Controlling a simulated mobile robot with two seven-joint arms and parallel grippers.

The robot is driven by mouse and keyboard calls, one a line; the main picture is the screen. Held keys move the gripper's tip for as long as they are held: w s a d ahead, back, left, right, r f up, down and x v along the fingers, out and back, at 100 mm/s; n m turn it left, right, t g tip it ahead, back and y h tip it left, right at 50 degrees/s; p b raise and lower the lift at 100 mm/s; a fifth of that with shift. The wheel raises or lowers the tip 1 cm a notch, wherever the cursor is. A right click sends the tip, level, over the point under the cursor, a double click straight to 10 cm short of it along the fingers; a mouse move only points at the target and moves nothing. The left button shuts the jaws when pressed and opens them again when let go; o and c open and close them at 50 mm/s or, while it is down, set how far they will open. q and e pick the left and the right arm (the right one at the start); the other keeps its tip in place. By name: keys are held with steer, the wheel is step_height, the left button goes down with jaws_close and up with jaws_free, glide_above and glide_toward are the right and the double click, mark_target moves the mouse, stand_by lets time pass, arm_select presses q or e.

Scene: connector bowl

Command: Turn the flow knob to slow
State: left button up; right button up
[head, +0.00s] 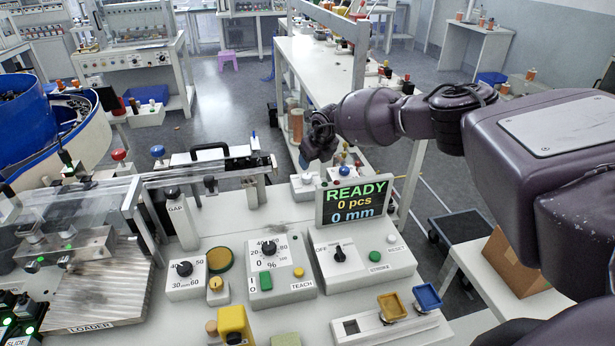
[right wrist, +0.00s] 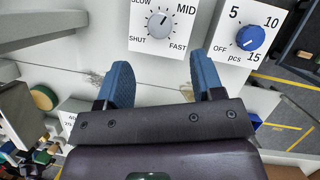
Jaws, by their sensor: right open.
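The flow knob (right wrist: 160,25) is a round grey knob on a white panel in the right wrist view, with SLOW at its upper left, MID at upper right, FAST at lower right and SHUT at lower left. My right gripper (right wrist: 162,78) is open and empty. Its two blue fingers are apart, with the knob beyond their tips, roughly in line with the gap and untouched. In the head view my right gripper (head: 318,142) hangs behind the READY display. My left gripper is not in view.
A blue knob (right wrist: 250,38) marked OFF, 5, 10, 15 pcs stands right of the flow panel. In the head view, the READY display (head: 355,201) stands in front of the gripper. Control boxes with black knobs (head: 268,248) cover the near bench.

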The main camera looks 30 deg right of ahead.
mark_target(307, 176)
steer(key=b+x, duration=0.3)
steer(key=x, duration=0.4)
steer(key=shift+f, duration=0.3)
steer(key=shift+w+f, duration=0.2)
steer(key=shift+f, duration=0.2)
steer(key=shift+a+b, duration=0.1)
steer(key=shift+b, duration=0.2)
steer(key=c, duration=0.9)
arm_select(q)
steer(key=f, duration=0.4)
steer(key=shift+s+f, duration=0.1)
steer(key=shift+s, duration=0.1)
